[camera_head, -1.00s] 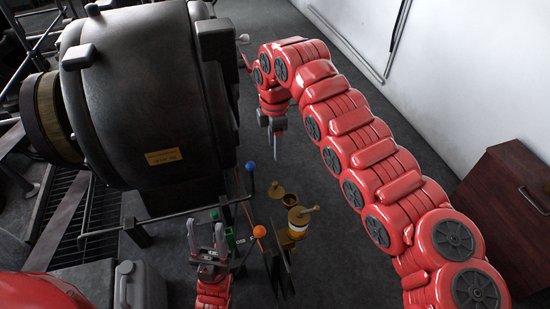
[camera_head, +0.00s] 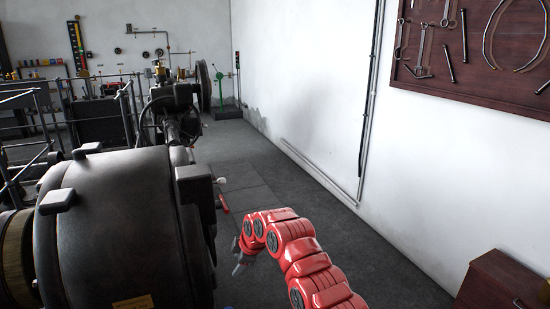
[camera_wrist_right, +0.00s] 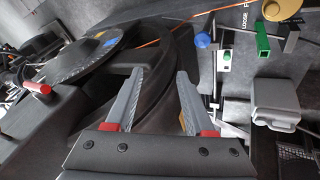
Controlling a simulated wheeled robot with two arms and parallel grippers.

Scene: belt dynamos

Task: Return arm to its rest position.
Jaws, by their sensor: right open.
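My right arm (camera_head: 325,283) reaches in from the lower right of the head view, red and segmented. My right gripper (camera_head: 240,266) hangs at its bent end, beside the right side of the large black dynamo (camera_head: 115,230). In the right wrist view the two grey fingers of this gripper (camera_wrist_right: 160,73) are apart, with nothing between them. A dark curved machine body (camera_wrist_right: 155,60) lies behind them. My left gripper is outside both current views.
A white wall (camera_head: 300,90) and a dark wooden cabinet (camera_head: 497,281) bound the right side. Open floor (camera_head: 390,260) lies between arm and wall.

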